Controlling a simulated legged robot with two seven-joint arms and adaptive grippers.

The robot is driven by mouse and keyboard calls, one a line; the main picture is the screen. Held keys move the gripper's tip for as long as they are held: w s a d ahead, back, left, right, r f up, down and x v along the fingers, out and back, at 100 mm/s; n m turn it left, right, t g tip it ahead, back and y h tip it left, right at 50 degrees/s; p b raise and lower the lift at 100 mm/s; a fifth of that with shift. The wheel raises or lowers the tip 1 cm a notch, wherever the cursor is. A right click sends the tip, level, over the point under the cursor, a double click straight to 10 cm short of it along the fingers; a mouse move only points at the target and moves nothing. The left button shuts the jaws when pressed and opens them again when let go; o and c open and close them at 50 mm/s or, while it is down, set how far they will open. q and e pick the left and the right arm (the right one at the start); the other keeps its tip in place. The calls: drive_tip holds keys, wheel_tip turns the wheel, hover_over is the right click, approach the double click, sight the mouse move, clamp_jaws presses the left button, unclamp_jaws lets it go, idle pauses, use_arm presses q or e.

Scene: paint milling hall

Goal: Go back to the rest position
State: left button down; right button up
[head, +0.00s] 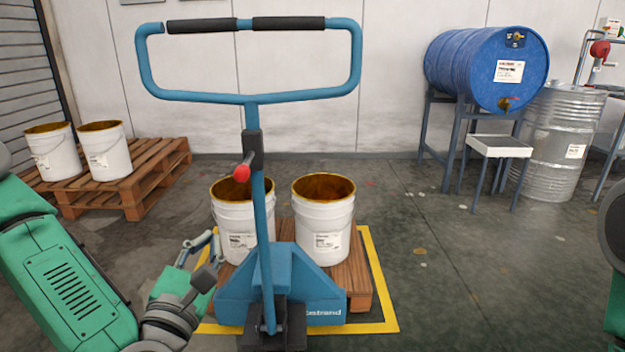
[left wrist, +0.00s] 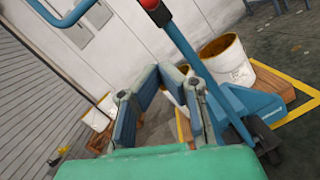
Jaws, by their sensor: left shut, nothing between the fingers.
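My left gripper (head: 207,243) is at the lower left in the head view, just left of the blue pallet jack (head: 283,275). In the left wrist view the left gripper's fingers (left wrist: 161,70) point toward the wall, with their tips together and nothing held. The jack's mast and red lever (head: 242,172) stand to the right of the gripper, apart from it as far as I can tell. Only a part of my right arm shows at the right edge of the head view; its gripper is out of sight.
Two white buckets (head: 324,215) stand on a wooden pallet (head: 359,280) inside a yellow floor frame (head: 385,300). Another pallet (head: 150,170) with two buckets is at the left. A blue drum (head: 470,65) on a stand and a steel drum (head: 560,140) are at the right.

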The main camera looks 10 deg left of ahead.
use_arm(q)
drive_tip(key=s+d+f+m+g+h+p, duration=0.3)
drive_tip(key=s+d+f+m+g, duration=0.15)
drive_tip(key=f+m, duration=0.5)
drive_tip(key=s+d+f+m+g+h+p, duration=0.35)
drive_tip(key=s+f+m+g, duration=0.2)
drive_tip(key=f+m, duration=0.35)
drive_tip(key=s+a+f+m+g+y+p, duration=0.1)
drive_tip(key=s+a+f+m+g+y, duration=0.1)
drive_tip(key=s+m, duration=0.5)
drive_tip(key=s+a+f+m+g+y+p, duration=0.2)
drive_tip(key=s+a+f+m+g, duration=0.2)
drive_tip(key=s+a+m+g, duration=0.3)
drive_tip(key=shift+s+a, duration=0.45)
drive_tip(key=shift+a, duration=0.2)
drive_tip(key=shift+w+d+y, duration=0.15)
drive_tip(key=shift+y, duration=0.1)
